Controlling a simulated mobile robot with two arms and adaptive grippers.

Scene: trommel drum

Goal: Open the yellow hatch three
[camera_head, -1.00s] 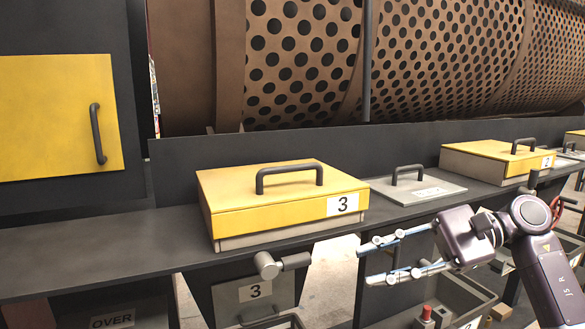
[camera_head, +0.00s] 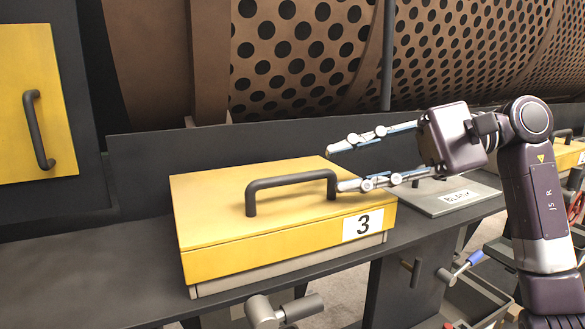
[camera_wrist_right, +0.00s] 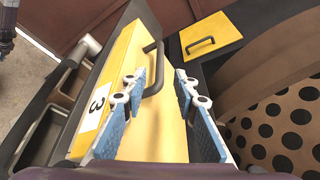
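The yellow hatch three (camera_head: 225,222) is a flat box lid with a white "3" label (camera_head: 362,225) and a dark bar handle (camera_head: 290,182) on top. It sits closed on its grey base on the dark ledge. My right gripper (camera_head: 333,168) is open, its two fingers pointing left at the right end of the handle. In the right wrist view the hatch (camera_wrist_right: 140,110) fills the middle, and the handle (camera_wrist_right: 157,65) shows beyond and between the open fingertips (camera_wrist_right: 155,78). I cannot tell whether a finger touches the handle.
A grey "BLANK" plate (camera_head: 452,196) lies right of the hatch, partly behind my right gripper. The perforated drum (camera_head: 290,60) stands behind the ledge. A yellow door (camera_head: 30,120) with a handle is at the left. A grey lever knob (camera_head: 262,312) sticks out below the hatch's front.

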